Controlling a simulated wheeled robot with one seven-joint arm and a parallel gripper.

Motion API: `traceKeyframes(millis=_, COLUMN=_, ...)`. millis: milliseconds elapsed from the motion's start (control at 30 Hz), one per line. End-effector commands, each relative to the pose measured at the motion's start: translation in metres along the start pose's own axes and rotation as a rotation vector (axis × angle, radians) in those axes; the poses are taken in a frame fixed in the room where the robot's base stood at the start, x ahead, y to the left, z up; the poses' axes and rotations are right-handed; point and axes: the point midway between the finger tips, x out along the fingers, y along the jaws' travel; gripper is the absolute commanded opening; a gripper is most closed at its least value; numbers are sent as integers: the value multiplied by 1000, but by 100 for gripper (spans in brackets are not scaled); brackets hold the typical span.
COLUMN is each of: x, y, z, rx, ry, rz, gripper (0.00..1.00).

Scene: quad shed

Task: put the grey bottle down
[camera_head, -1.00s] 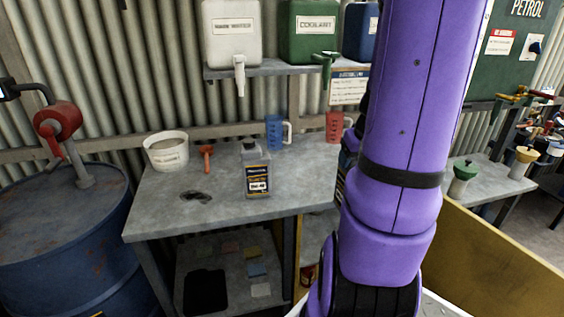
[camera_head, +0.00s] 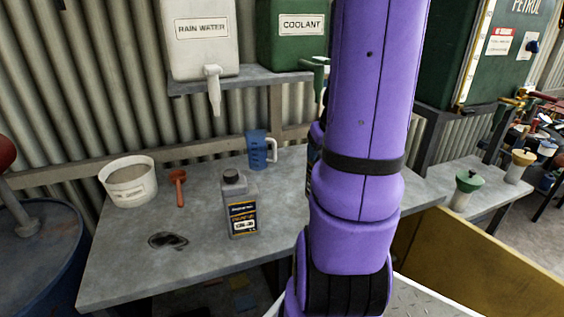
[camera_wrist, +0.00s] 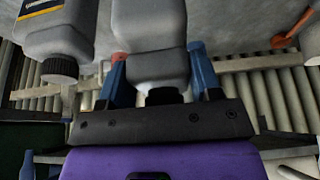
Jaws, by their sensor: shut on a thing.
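My gripper (camera_wrist: 157,62) is shut on a grey bottle (camera_wrist: 148,22) in the wrist view, with one blue finger on each side and the dark cap end toward the palm. My purple arm hides the gripper and most of this bottle in the head view. I cannot tell whether the held bottle touches the bench (camera_head: 120,265). A second grey bottle (camera_head: 240,208), with a black cap and a dark label, stands upright on the bench. It also shows in the wrist view (camera_wrist: 50,35), at the left, apart from the held one.
A white tub (camera_head: 130,188), an orange tool (camera_head: 178,188) and a blue jug (camera_head: 258,150) stand at the bench's back. Rain water (camera_head: 200,45) and coolant (camera_head: 290,45) containers sit on a shelf above. The bench's front left is clear.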

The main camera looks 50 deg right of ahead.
Motion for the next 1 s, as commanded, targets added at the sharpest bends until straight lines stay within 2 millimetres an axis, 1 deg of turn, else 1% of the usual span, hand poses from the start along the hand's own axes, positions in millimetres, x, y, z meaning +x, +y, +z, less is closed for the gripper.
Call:
traceKeyframes(millis=33, x=4, y=-2, z=-8, rx=-5, ry=2, rz=0, gripper=0)
traceKeyframes(millis=400, x=37, y=-18, z=-71, rx=-5, ry=3, rz=0, gripper=0)
traceKeyframes(millis=633, x=56, y=-27, z=-107, rx=-5, ry=3, rz=1, gripper=0)
traceKeyframes(millis=800, x=64, y=-30, z=-122, rx=-2, ry=4, rz=1, gripper=0)
traceKeyframes(millis=900, x=66, y=-31, z=-125, rx=-1, ry=3, rz=1, gripper=0)
traceKeyframes(millis=1000, x=73, y=-30, z=-122, rx=0, ry=1, rz=1, gripper=0)
